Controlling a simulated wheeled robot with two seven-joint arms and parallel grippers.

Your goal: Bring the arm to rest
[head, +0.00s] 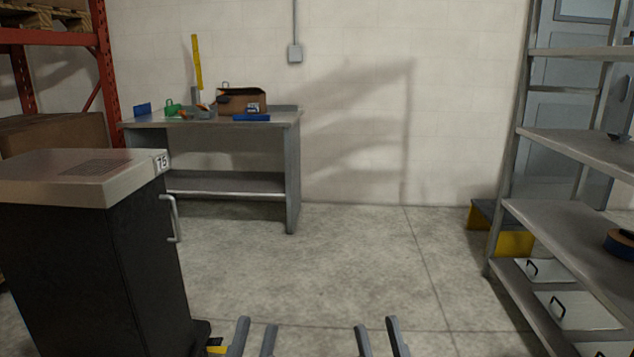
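My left gripper (254,336) shows at the bottom edge of the head view, left of centre. Its two grey fingers stand apart with bare floor between them, so it is open and empty. My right gripper (379,337) is at the bottom edge, right of centre. Its two fingers are also apart with nothing between them. The two grippers are side by side at about the same height, with a clear gap between them. The rest of both arms is out of the picture.
A black cabinet (75,260) with a light top, marked 75, stands close on the left. A workbench (292,170) with a tool bag (240,100) is at the back wall. Metal shelving (575,235) stands at the right, near a yellow-sided step (513,243). The middle floor (350,260) is clear.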

